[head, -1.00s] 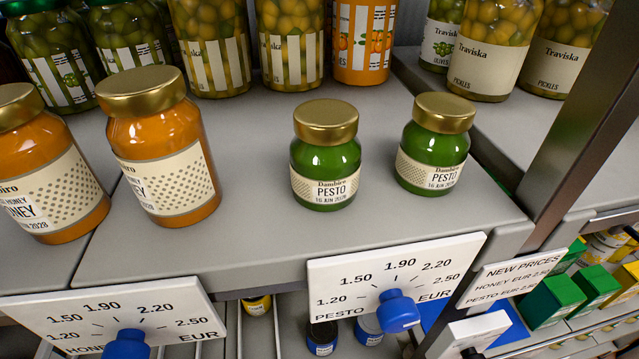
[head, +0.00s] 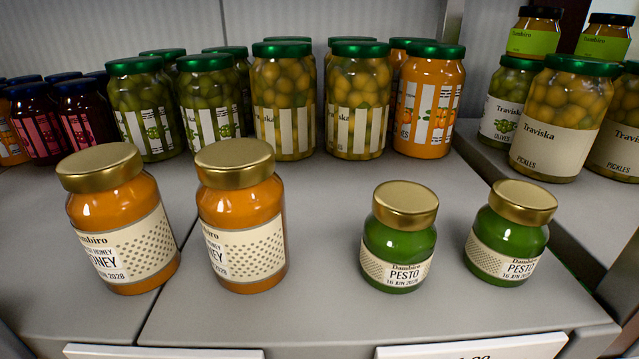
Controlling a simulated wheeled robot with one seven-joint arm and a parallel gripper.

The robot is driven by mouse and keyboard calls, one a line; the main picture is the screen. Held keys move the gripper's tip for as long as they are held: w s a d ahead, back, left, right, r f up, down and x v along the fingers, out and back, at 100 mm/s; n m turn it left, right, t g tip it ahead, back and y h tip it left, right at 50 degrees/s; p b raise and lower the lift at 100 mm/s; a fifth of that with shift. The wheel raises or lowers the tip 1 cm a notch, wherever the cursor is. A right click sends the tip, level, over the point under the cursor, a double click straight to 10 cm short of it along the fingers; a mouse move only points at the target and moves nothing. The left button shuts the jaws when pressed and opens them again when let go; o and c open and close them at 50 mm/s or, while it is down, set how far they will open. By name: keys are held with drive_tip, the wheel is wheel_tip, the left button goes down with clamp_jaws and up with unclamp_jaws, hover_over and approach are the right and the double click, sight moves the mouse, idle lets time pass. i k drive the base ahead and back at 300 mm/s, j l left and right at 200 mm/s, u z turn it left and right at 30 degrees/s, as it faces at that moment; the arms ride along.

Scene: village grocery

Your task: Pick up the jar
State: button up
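Two green pesto jars with gold lids stand upright on the grey shelf: the left pesto jar (head: 398,238) and the right pesto jar (head: 507,234), with a small gap between them. Two larger orange honey jars with gold lids stand to their left: the left honey jar (head: 122,222) and the right honey jar (head: 240,218). The task does not say which jar is meant. My gripper is not in view, and nothing is seen touching any jar.
Behind stand green-lidded olive jars (head: 205,100), yellow pickle jars (head: 285,100) and an orange jar (head: 428,105). Dark jars (head: 85,112) stand at the far left. More pickle jars (head: 562,115) stand on the right shelf. Price plates (head: 470,347) line the front edge. The shelf (head: 325,215) between honey and pesto is clear.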

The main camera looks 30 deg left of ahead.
sight(241, 201)
drive_tip(key=k+j+z, duration=0.4)
drive_tip(key=k, duration=0.3)
drive_tip(key=k+j+z, duration=0.2)
drive_tip(key=k+j, duration=0.05)
drive_tip(key=k, duration=0.1)
